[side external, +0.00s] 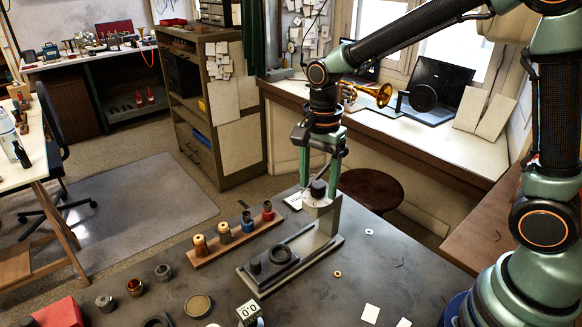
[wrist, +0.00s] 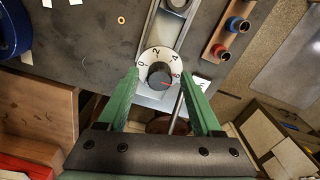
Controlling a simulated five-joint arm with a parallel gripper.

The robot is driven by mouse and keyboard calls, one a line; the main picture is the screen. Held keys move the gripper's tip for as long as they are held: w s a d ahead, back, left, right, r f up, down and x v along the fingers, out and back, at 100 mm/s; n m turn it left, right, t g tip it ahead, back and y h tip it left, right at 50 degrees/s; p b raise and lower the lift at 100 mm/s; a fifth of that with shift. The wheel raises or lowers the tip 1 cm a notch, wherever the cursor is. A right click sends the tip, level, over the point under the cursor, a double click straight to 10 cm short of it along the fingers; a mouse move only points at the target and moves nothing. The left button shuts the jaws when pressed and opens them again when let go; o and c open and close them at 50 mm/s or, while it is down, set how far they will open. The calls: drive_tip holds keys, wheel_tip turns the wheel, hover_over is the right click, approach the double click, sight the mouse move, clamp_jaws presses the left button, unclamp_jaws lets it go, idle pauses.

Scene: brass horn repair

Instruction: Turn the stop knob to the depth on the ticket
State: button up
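The stop knob (side external: 318,188) is a dark round knob on a white dial at the right end of a grey jig (side external: 322,235). In the wrist view the knob (wrist: 159,77) sits on the dial (wrist: 150,57), marked 0, 2, 4 and 6. Its red mark points right, near the 6. My gripper (side external: 319,180) is over the knob. In the wrist view my gripper (wrist: 160,74) is open, with a green finger on each side and gaps to the knob. A white ticket (side external: 294,201) lies behind the jig; its print is too small to read.
A wooden rack (side external: 215,251) with several brass, blue and red-topped parts stands left of the jig. A small display (side external: 249,311) appears to read 0.0 at the front. Washers and white cards lie on the right of the bench, with bare surface between.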

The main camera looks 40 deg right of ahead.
sight(318, 184)
wheel_tip(318, 184, up, 12)
idle(0.7)
drive_tip(key=s+d+f+n+t, duration=0.2)
drive_tip(key=s+d+n+t, duration=0.3)
drive_tip(key=s+n, duration=0.4)
drive_tip(key=d+n, duration=0.1)
drive_tip(key=n, duration=0.5)
drive_tip(key=shift+s+t, duration=0.25)
drive_tip(key=shift+t, duration=0.05)
